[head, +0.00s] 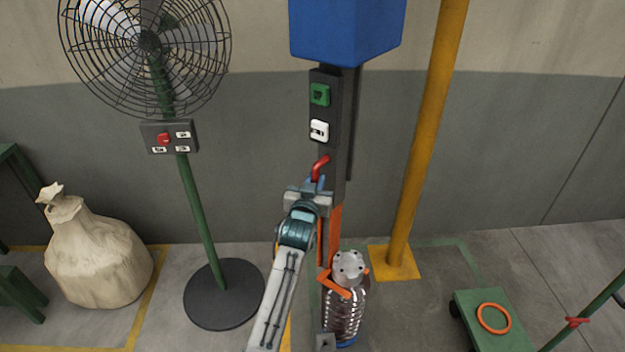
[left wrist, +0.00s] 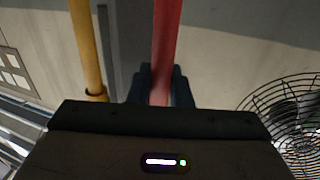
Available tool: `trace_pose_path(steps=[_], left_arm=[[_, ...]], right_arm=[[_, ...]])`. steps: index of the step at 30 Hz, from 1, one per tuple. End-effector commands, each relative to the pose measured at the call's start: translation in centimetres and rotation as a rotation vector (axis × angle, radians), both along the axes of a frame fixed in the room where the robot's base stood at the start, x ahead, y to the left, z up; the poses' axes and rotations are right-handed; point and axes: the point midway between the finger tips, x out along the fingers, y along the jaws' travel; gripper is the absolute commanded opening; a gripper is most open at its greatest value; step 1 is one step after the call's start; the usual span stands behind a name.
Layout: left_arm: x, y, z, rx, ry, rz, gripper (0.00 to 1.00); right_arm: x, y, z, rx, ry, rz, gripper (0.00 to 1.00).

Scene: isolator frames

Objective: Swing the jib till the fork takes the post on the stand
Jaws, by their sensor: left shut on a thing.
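The jib's dark upright (head: 335,135) hangs under a blue box (head: 346,28) and carries a green and a white switch. My left gripper (head: 317,185) is shut on its red handle (head: 320,165), which also runs between the dark fingers in the left wrist view (left wrist: 165,45). The orange fork (head: 335,284) is at the jib's lower end. Orange shows on both sides just under the cap; I cannot tell how deep the fork sits. My right gripper is out of view.
A caged fan (head: 148,40) on a round black foot and a tied sack (head: 95,255) stand to the left. A yellow column (head: 428,130) rises close right of the jib. A green cart (head: 490,335) with an orange ring (head: 493,318) is at the lower right.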

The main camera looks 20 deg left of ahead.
Motion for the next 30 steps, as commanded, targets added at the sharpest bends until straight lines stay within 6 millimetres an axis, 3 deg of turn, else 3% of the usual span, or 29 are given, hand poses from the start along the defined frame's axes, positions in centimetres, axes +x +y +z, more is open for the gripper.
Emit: trace_pose_path(steps=[5,6,9,20,30], left_arm=[[0.1,0.0,0.2,-0.001,-0.005,0.000,0.00],[0.1,0.0,0.2,-0.001,-0.005,0.000,0.24],[0.1,0.0,0.2,-0.001,-0.005,0.000,0.37],[-0.5,0.0,0.2,-0.001,-0.001,-0.001,0.37],[-6.1,-0.5,0.5,-0.001,0.002,0.000,0.37]], right_arm=[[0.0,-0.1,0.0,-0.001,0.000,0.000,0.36],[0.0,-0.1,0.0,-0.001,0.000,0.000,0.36],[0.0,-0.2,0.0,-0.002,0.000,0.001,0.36],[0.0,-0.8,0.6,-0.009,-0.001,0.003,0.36],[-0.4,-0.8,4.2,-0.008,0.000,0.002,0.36]])
